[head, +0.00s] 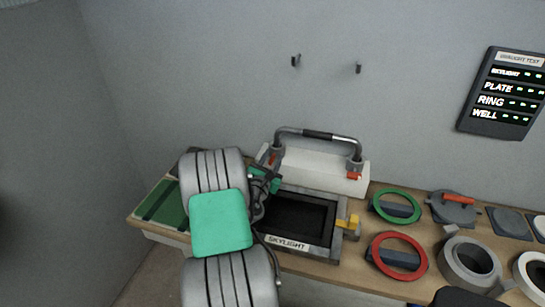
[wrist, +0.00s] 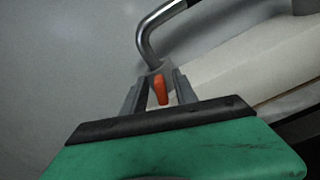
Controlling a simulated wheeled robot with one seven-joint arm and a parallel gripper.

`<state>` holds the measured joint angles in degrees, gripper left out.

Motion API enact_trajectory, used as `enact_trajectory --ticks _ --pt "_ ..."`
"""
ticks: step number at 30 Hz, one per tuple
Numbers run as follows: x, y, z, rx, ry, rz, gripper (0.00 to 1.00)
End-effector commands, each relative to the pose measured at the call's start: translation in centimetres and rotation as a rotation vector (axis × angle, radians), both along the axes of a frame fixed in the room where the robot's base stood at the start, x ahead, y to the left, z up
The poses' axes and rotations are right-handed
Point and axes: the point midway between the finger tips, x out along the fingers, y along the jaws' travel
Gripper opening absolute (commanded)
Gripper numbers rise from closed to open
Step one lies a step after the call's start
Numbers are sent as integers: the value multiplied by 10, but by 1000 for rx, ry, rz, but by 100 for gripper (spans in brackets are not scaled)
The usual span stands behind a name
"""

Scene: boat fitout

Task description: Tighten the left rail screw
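The grab rail (head: 318,134) is a bent metal tube with a dark middle grip, standing on a white block (head: 315,170). The left rail screw (head: 272,158) has a small orange-red head at the rail's left foot. It also shows in the wrist view (wrist: 160,90), between my two fingers. The right rail screw (head: 354,176) is red, at the right foot. My gripper (wrist: 159,80) points at the left foot with its fingers apart, one on each side of the left screw. I see gaps beside the screw head; contact is not clear. In the head view my arm partly hides the gripper.
The skylight frame (head: 285,240) with a yellow latch (head: 348,221) lies in front of the block. Green (head: 396,191) and red (head: 376,263) rings and a grey ring (head: 449,275) lie to the right. A status panel (head: 503,94) and two hooks are on the wall.

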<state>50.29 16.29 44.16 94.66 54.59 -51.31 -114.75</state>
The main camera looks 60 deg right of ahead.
Motion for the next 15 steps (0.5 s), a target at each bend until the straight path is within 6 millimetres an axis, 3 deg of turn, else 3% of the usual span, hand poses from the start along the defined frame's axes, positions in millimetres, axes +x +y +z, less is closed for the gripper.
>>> enact_trajectory --ticks 6,15 --pt "-1 -2 0 0 -1 -2 34" --pt "-1 -1 0 0 -2 -2 9"
